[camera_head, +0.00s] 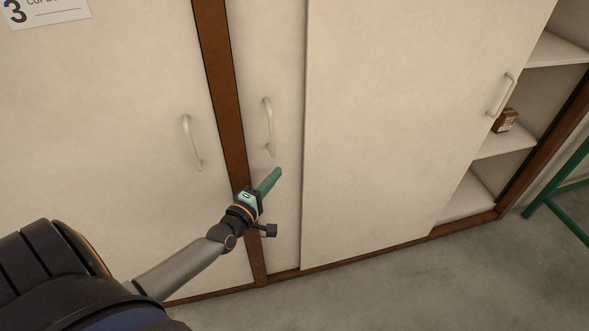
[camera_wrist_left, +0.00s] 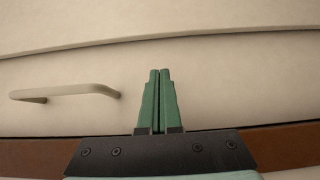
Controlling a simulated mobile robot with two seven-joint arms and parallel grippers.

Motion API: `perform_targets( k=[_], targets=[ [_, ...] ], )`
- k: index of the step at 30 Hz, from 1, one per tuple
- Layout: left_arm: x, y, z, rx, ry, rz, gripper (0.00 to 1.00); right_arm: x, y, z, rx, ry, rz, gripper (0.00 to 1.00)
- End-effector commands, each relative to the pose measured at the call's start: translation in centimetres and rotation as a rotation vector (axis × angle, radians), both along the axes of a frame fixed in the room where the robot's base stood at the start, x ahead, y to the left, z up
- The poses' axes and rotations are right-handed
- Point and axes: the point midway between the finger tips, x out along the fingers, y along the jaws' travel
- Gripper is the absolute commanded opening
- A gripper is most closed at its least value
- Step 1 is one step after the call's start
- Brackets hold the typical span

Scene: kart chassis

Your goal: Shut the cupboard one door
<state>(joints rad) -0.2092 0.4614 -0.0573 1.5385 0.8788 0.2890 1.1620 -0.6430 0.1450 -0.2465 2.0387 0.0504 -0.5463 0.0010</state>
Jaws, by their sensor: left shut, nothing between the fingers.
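A cream cupboard with sliding doors stands before me; its number does not show. Its front door panel (camera_head: 400,130) has a handle (camera_head: 501,95) near its right edge, and shelves are exposed to the right of it. A rear door panel (camera_head: 282,60) with its own handle (camera_head: 268,128) shows on the left, partly covered by the front panel. My left gripper (camera_head: 276,174) is shut and empty, just below the rear panel's handle. In the left wrist view the fingertips (camera_wrist_left: 159,74) are to the right of that handle (camera_wrist_left: 65,92), apart from it. My right gripper is out of view.
A brown post (camera_head: 222,75) separates this cupboard from one on the left with a "3" label (camera_head: 45,12) and a handle (camera_head: 192,143). A small brown box (camera_head: 504,121) sits on a shelf. A green frame (camera_head: 560,190) stands at far right. The grey floor (camera_head: 400,290) in front is clear.

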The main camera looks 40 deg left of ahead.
Motion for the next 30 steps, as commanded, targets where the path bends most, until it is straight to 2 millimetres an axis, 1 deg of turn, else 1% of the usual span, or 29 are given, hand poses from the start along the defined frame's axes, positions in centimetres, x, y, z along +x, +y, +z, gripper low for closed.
perform_targets(
  k=[1, 5, 7, 12, 17, 30],
  targets=[
    [1.1, 0.1, 0.0, 0.000, -0.003, 0.000, 0.00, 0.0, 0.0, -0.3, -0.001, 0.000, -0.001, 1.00],
    [3.2, 0.2, 0.0, 0.000, -0.003, 0.000, 0.00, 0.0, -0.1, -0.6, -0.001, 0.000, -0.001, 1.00],
    [4.0, -0.8, 0.1, -0.005, -0.001, 0.000, 0.00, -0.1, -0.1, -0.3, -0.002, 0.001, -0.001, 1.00],
    [5.4, -2.0, 0.0, -0.002, 0.000, 0.000, 0.00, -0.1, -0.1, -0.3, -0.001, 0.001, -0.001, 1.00],
    [5.9, -2.4, 0.0, 0.001, 0.002, -0.001, 0.00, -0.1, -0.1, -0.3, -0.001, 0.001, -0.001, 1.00],
    [6.0, -2.7, 0.0, 0.000, 0.001, -0.001, 0.00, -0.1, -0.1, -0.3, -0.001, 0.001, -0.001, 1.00]
  ],
)
